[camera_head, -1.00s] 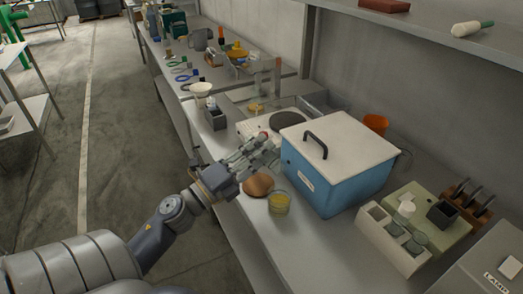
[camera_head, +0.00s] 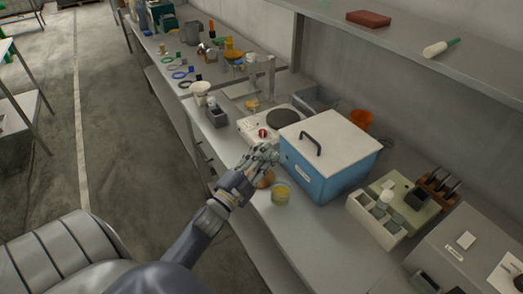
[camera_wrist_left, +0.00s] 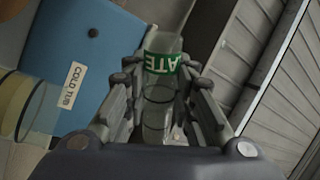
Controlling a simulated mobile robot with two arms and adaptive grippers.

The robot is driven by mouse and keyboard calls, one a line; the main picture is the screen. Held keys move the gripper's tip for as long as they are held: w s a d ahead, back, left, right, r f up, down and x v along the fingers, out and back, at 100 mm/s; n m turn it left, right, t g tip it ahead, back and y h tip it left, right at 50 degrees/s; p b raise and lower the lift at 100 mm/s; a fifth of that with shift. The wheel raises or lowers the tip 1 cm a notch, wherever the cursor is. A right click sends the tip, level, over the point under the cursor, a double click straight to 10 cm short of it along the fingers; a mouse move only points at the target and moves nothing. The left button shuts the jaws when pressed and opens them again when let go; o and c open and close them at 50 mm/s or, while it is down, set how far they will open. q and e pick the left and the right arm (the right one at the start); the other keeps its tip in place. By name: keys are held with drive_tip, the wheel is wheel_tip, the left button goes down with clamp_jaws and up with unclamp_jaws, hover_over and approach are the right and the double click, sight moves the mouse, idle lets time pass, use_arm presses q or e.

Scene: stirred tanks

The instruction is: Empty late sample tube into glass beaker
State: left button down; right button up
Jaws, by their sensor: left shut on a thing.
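My left gripper (camera_head: 264,153) is at the left front corner of the blue box, above the bench. The tube's tilt and contents are hard to tell. A glass with a yellow part also shows at the left edge of the wrist view (camera_wrist_left: 38,108), apart from the tube. My right gripper is not in view.
The blue box (camera_head: 314,181), labelled "COLD TUB", has a white handled lid. A hotplate (camera_head: 285,118) is behind the gripper. A white rack (camera_head: 374,222) stands to the right. The bench front is clear.

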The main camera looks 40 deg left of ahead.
sight(277, 160)
use_arm(q)
drive_tip(key=n+p, duration=0.1)
drive_tip(key=n, duration=0.1)
drive_tip(key=d+r+n+y+p, duration=0.1)
drive_tip(key=n, duration=0.1)
drive_tip(key=n+p, duration=0.2)
drive_tip(key=shift+s+d+r+g+y, duration=0.2)
drive_tip(key=shift+d+r+g+y, duration=0.15)
drive_tip(key=shift+d+g+y, duration=0.05)
drive_tip(key=d+n+p, duration=0.1)
drive_tip(key=p, duration=0.1)
drive_tip(key=r+n+g+p, duration=0.1)
drive_tip(key=n+p, duration=0.1)
drive_tip(key=d+n+p, duration=0.1)
drive_tip(key=n+p, duration=0.1)
drive_tip(key=shift+s+d+r+y, duration=0.2)
drive_tip(key=shift+d+y, duration=0.1)
drive_tip(key=shift+d+r+n+g+p, duration=0.2)
drive_tip(key=shift+d+n+g+p, duration=0.25)
drive_tip(key=shift+n+p, duration=0.55)
drive_tip(key=shift+s+d+n, duration=0.1)
drive_tip(key=shift+d+n, duration=0.05)
drive_tip(key=shift+n, duration=0.15)
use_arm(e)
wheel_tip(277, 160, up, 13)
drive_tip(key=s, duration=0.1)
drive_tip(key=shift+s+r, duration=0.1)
